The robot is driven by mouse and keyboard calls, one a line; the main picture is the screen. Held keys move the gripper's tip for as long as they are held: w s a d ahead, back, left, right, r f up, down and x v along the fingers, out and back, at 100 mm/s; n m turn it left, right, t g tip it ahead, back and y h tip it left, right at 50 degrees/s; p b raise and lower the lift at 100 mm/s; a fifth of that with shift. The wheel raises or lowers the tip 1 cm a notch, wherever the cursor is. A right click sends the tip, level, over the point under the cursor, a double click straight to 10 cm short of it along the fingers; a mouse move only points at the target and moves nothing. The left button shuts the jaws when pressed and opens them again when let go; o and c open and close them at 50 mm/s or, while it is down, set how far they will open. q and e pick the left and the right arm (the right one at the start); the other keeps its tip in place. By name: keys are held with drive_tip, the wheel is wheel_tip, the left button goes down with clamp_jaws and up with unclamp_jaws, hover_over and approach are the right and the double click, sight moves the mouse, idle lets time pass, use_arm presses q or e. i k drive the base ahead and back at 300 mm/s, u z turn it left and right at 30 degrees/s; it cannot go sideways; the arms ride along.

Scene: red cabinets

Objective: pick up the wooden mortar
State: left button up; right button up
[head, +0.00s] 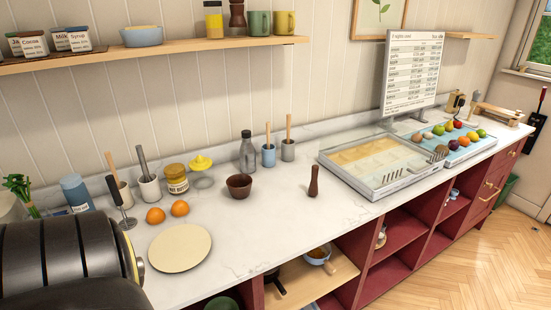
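The wooden mortar (239,188) is a small dark brown bowl standing upright on the white marble counter, near its middle. A dark wooden pestle (313,184) stands apart from it on the counter, to its right. Nothing covers the mortar in the head view. Neither my left nor my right gripper shows in this view.
Left of the mortar are a mustard jar (176,180), a yellow juicer (201,163), oranges (156,215) and a round board (180,248). Behind it stands a bottle (248,155). Trays (385,188) lie to the right. The counter in front of the mortar is clear.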

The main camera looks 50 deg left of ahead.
sight(239, 185)
drive_tip(key=i, duration=0.5)
drive_tip(key=u, duration=2.75)
